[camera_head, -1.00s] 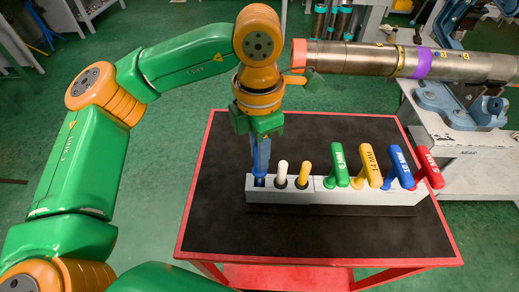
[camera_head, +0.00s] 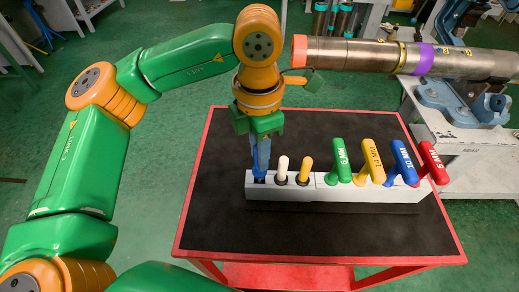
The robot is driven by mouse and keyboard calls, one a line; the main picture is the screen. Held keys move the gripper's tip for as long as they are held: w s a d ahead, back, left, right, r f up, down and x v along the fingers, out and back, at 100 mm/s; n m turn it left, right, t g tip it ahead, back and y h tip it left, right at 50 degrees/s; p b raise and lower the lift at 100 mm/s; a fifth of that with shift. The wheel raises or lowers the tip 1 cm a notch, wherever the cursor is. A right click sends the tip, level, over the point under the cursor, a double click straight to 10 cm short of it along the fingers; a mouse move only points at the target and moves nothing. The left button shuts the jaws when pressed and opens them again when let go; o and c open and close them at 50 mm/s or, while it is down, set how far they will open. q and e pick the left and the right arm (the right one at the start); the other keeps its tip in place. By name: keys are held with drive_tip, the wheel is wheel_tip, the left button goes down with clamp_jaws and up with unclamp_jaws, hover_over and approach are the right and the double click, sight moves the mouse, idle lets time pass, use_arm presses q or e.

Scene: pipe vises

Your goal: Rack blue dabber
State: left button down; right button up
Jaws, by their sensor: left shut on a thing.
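The blue dabber (camera_head: 261,157) is upright at the left end of the white rack (camera_head: 330,193). Its lower end is at the leftmost hole, and how deep it sits there is hard to see. My left gripper (camera_head: 260,139) is above the rack, pointing down and shut on the upper part of the blue dabber. The green fingers hide the dabber's top. My right gripper is not in view.
A white dabber (camera_head: 283,165) and a yellow dabber (camera_head: 305,167) stand beside the blue one. Several coloured T-handles, such as the green one (camera_head: 341,163), fill the rack's right. The red cart's black top (camera_head: 330,240) is clear in front. A large pipe (camera_head: 400,58) spans behind.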

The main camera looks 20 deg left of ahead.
use_arm(q)
drive_tip(key=shift+f+b, duration=1.35)
drive_tip(key=shift+f, duration=0.05)
idle(1.0)
drive_tip(key=c, duration=0.6)
unclamp_jaws()
drive_tip(key=shift+c, duration=0.2)
drive_tip(key=shift+r, duration=0.1)
wheel_tip(320, 180, up, 7)
drive_tip(key=shift+p, duration=0.4)
